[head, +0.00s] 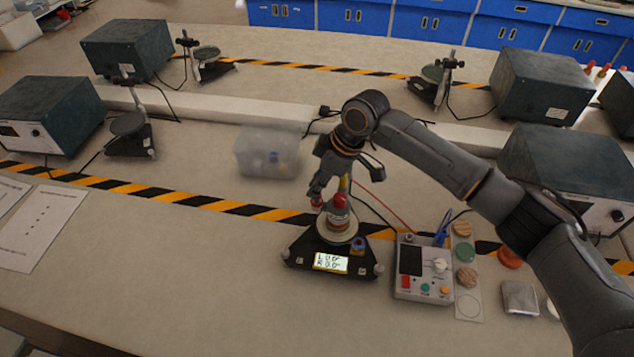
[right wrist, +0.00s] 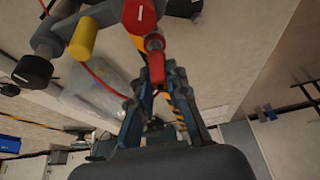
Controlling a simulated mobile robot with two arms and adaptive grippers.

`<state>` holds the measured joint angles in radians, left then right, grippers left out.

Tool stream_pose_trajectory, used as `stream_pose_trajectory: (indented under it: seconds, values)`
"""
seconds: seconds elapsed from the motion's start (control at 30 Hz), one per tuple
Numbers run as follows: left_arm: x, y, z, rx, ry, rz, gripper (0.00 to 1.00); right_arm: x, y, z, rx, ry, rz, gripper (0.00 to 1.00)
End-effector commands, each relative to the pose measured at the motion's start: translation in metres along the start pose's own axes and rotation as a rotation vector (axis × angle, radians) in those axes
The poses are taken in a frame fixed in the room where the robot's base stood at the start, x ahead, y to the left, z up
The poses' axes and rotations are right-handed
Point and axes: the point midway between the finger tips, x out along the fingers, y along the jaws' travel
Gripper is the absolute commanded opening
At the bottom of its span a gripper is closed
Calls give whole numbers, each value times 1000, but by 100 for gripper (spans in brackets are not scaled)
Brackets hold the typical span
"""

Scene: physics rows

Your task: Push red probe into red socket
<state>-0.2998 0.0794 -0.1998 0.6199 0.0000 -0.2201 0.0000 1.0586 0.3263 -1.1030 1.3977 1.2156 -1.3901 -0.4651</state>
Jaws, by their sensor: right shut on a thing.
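My right gripper (head: 318,193) is shut on a small red piece, which looks like the red probe (head: 316,203), just left of the instrument's top. In the right wrist view the red probe (right wrist: 154,43) shows at the fingertips (right wrist: 165,72). Close beyond it is a larger red cylinder with a pale label (right wrist: 139,15); in the head view a red cap (head: 339,200) tops the instrument. I cannot tell which red part is the socket, or whether the probe touches it. The instrument's black base (head: 305,253) has a lit display (head: 331,262). My left gripper is out of view.
A grey control box (head: 410,262) with a dial stands right of the instrument, with a red wire (head: 385,205) nearby. A yellow cylinder (right wrist: 83,38) is close to the fingers. A clear bin (head: 267,152) stands behind left. The front-left bench is mostly clear.

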Motion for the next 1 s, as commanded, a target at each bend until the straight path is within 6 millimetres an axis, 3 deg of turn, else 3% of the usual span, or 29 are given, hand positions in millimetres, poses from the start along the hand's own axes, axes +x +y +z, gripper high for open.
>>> stream_pose_trajectory:
  seconds: [1.0]
  values:
    - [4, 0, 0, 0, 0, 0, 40, 12, 0, 5, 0, 1, 0, 0]
